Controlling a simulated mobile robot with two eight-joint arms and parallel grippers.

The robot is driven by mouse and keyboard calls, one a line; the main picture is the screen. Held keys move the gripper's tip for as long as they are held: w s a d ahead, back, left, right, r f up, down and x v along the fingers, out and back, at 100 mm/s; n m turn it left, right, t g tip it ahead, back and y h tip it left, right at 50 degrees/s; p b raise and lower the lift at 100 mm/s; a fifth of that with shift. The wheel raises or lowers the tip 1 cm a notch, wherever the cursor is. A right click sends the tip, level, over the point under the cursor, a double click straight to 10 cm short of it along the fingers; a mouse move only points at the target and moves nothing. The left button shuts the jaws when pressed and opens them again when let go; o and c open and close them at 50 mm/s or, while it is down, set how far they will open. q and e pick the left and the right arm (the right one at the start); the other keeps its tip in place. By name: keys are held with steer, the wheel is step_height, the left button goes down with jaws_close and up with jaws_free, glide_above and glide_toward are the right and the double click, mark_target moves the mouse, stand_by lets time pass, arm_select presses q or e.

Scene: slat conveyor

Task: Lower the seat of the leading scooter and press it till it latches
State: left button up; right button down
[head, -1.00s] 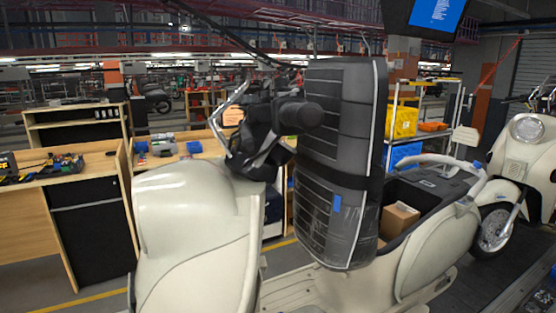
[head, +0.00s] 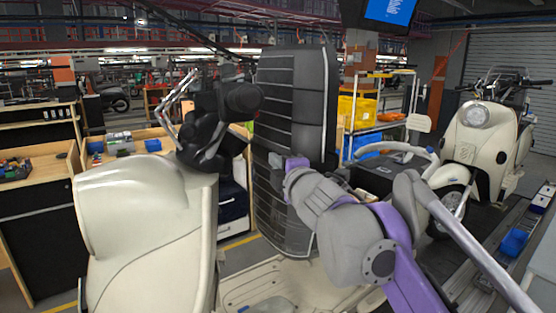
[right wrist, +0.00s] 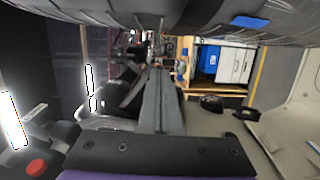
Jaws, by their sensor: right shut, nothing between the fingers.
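The leading scooter (head: 145,235) is cream and stands in the foreground. Its black ribbed seat (head: 290,90) is raised upright behind the handlebars (head: 225,105). My right gripper (head: 294,163) reaches in from the right, in front of the seat's middle in the head view. In the right wrist view its fingers (right wrist: 160,90) are together with nothing between them. The seat (right wrist: 130,20) fills the top of that view, with a blue patch (right wrist: 250,22) on it. I cannot tell whether the fingers touch the seat. The arm hides part of the seat's lower edge and the scooter's rear.
A second cream scooter (head: 483,145) stands behind at the right on the conveyor. A blue bin (head: 514,241) sits on the conveyor's side rail. A rack with yellow bins (head: 357,110) stands behind the seat. Wooden benches (head: 35,180) are at the left.

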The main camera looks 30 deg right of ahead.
mark_target(278, 148)
steer(key=w+d, duration=0.1)
steer(key=w, duration=0.2)
steer(key=w+d, duration=0.1)
steer(key=w, duration=0.2)
steer(key=w+d, duration=0.2)
steer(key=w, duration=0.1)
steer(key=shift+f, duration=0.25)
steer(key=shift+s+d, duration=0.1)
steer(key=shift+d, duration=0.15)
steer(key=shift+w+d, duration=0.2)
steer(key=shift+w, duration=0.05)
steer(key=shift+s, duration=0.1)
